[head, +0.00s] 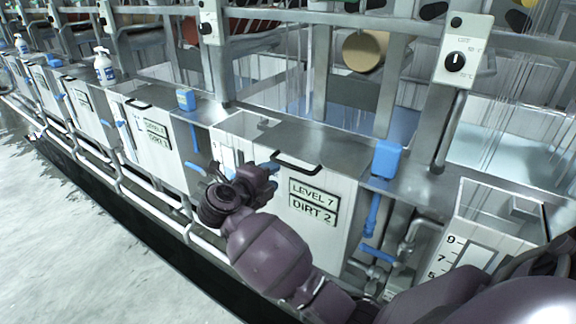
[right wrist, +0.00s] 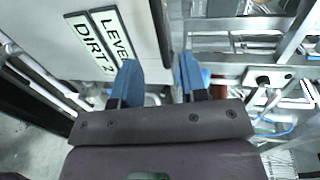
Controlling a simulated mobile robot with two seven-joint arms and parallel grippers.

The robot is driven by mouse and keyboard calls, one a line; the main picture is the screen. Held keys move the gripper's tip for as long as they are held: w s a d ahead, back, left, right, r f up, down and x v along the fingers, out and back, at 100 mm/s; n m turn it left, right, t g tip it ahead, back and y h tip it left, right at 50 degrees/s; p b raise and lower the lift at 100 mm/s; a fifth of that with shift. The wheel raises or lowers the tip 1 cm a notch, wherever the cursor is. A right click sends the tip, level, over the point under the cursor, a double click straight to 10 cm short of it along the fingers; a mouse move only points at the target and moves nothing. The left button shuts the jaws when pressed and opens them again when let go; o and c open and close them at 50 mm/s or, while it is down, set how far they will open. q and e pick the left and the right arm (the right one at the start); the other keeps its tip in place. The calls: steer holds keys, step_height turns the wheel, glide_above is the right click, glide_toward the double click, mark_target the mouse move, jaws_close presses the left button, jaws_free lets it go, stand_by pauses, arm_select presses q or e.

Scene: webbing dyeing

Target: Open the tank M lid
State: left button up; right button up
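A pale tank front with the labels "LEVEL 7" and "DIRT 2" (head: 313,202) stands in the middle of the head view; the labels also show in the right wrist view (right wrist: 95,42). A black handle (head: 297,164) sits at its top edge, under a grey metal top. No letter M is readable, so I cannot tell which tank is M. My right gripper (head: 268,180) is just left of the handle, in front of the tank. In the right wrist view its blue fingertips (right wrist: 157,70) are apart with nothing clearly between them, and a dark bar, perhaps the handle, lies beyond. My left gripper is out of view.
A blue box (head: 387,158) stands on the ledge to the right, above blue valves and pipes (head: 378,252). More tanks with handles (head: 137,104) and a white bottle (head: 104,66) line the left. White rails run along the front; the pale floor (head: 80,240) is clear.

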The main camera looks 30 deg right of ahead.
mark_target(289, 166)
steer(key=x, duration=0.8)
steer(key=shift+w+d, duration=0.2)
steer(key=shift+d, duration=0.1)
jaws_close()
